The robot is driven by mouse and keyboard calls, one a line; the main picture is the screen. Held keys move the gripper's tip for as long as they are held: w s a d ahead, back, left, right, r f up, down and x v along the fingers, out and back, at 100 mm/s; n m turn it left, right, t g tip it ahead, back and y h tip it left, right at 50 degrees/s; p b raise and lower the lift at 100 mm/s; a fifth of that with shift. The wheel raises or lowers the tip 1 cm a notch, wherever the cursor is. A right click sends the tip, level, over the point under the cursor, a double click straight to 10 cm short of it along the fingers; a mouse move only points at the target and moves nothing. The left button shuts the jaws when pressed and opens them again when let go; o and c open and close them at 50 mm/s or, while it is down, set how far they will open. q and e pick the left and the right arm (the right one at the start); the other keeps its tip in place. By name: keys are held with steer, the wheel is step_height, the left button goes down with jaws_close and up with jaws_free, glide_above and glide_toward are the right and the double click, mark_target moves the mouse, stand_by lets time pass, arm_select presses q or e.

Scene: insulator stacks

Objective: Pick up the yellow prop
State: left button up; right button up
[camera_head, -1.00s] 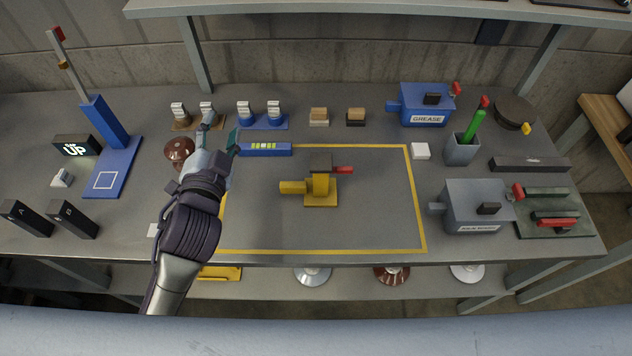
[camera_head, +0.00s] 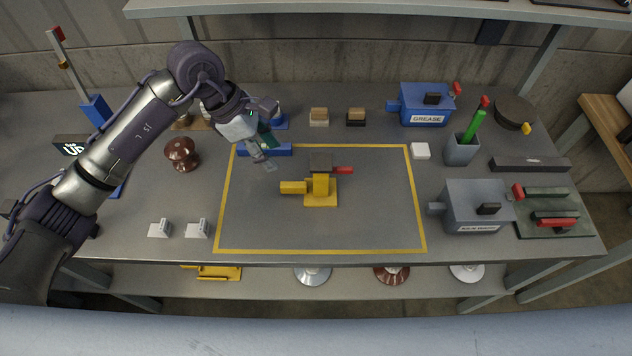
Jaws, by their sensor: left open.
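A yellow block-like prop (camera_head: 320,190) stands on a yellow base plate inside the yellow outlined area of the bench. It has a yellow bar to the left, a dark block on top and a red handle to the right. Another yellow piece (camera_head: 218,273) lies on the lower shelf, partly hidden by the bench edge. My left gripper (camera_head: 268,152) is open and empty, above the back left of the outlined area. It is up and left of the yellow prop, apart from it, and partly covers the blue level bar (camera_head: 285,150). My right gripper is not in view.
A brown insulator (camera_head: 181,153) and two small white brackets (camera_head: 197,229) are on the left. The blue grease box (camera_head: 425,104), a grey box (camera_head: 475,207) and a pen cup (camera_head: 461,149) stand on the right. The outlined area around the yellow prop is clear.

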arm_select(q)
steer(key=p, duration=0.2)
glide_above(295, 183)
steer(key=a, duration=0.2)
steer(key=f, duration=0.7)
steer(key=shift+s+d+f, duration=0.2)
steer(key=shift+s+f, duration=0.15)
steer(key=shift+f, duration=0.05)
steer(key=x, duration=0.2)
steer(key=p+x, duration=0.1)
steer(key=x, duration=0.2)
steer(key=shift+w+a, duration=0.25)
steer(key=shift+d+f, duration=0.1)
steer(key=shift+f, duration=0.2)
steer(key=shift+r, duration=0.1)
jaws_close()
